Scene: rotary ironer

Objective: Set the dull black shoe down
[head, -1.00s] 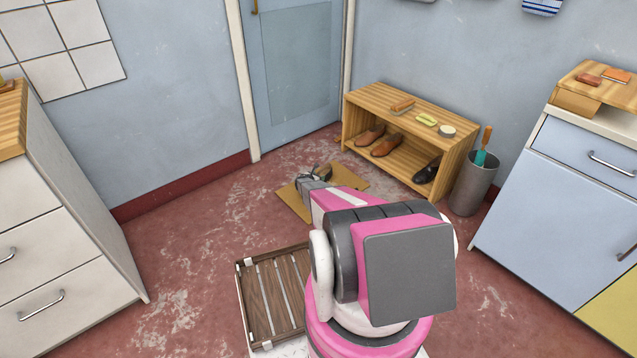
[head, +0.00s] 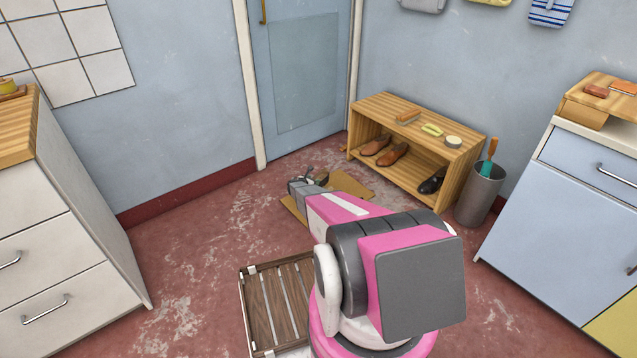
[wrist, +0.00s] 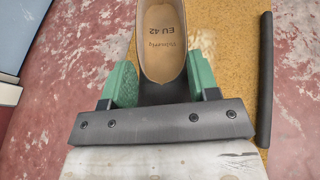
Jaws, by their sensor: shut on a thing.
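My gripper (wrist: 162,82) is shut on a shoe (wrist: 163,42), with a green finger pad on either side of its heel end. The tan insole reads EU 42; the toe is out of the wrist view. The shoe's outer side is mostly hidden by my gripper. In the head view my gripper (head: 306,187) is low over a brown mat (head: 350,185) on the floor, around its left part. I cannot tell whether the sole touches the mat. Another black shoe (head: 432,184) lies on the low shelf of the wooden rack.
The wooden rack (head: 466,171) also holds brown shoes (head: 392,154) and small items on top. A grey bin (head: 481,196) stands at its right. A slatted wooden crate (head: 262,310) lies in front. A dark bar (wrist: 266,80) edges the mat. Red floor left of the mat is clear.

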